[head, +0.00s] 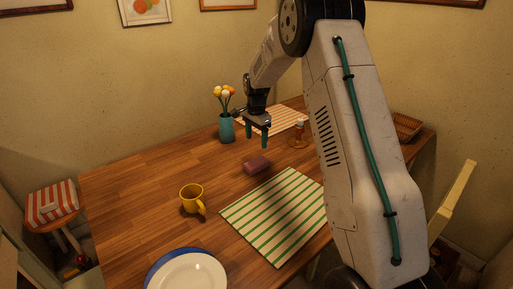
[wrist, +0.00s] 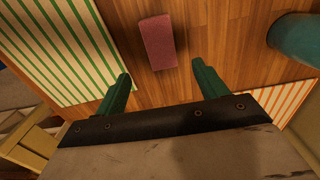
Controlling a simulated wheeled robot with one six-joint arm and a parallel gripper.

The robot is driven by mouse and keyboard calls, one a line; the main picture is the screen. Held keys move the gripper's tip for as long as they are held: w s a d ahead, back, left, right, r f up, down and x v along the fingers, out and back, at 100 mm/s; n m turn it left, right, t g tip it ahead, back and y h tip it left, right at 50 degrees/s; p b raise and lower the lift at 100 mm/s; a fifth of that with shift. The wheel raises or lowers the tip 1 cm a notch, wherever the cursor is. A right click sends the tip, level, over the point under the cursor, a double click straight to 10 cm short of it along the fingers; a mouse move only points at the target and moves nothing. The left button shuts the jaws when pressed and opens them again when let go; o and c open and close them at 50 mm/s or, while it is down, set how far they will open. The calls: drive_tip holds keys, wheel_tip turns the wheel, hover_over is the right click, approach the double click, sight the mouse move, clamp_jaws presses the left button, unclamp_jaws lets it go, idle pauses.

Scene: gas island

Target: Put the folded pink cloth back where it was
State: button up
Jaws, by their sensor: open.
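The folded pink cloth (head: 257,165) is a small dark pink block lying on the wooden table, just beyond the far edge of the green-striped mat. In the wrist view the pink cloth (wrist: 158,42) lies beyond the fingertips, around the middle of the gap between them. My gripper (head: 257,136) is above the table, higher than the cloth and apart from it. In the wrist view my gripper (wrist: 162,82) has its two green fingers spread wide, with nothing between them.
A green-striped mat (head: 280,215), a yellow mug (head: 191,198) and a white plate (head: 188,272) are nearer. A teal vase (head: 227,128) with flowers stands behind, near an orange-striped mat (head: 285,121) and a small orange-brown object (head: 299,138). The table's left part is clear.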

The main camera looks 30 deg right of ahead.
drive_tip(key=s+a+r+n, duration=0.4)
drive_tip(key=s+a+r, duration=0.1)
drive_tip(key=s+r, duration=0.45)
drive_tip(key=s+a+r+n, duration=0.3)
drive_tip(key=s+a+r, duration=0.2)
drive_tip(key=s+r, duration=0.45)
drive_tip(key=s+a+n, duration=0.3)
drive_tip(key=s+n, duration=0.1)
drive_tip(key=s, duration=0.9)
drive_tip(key=s+a+n+t, duration=0.1)
drive_tip(key=s+a+n, duration=0.2)
drive_tip(key=s, duration=1)
drive_tip(key=shift+s+f+n, duration=0.2)
drive_tip(key=shift+s+n, duration=0.05)
drive_tip(key=shift+n, duration=0.75)
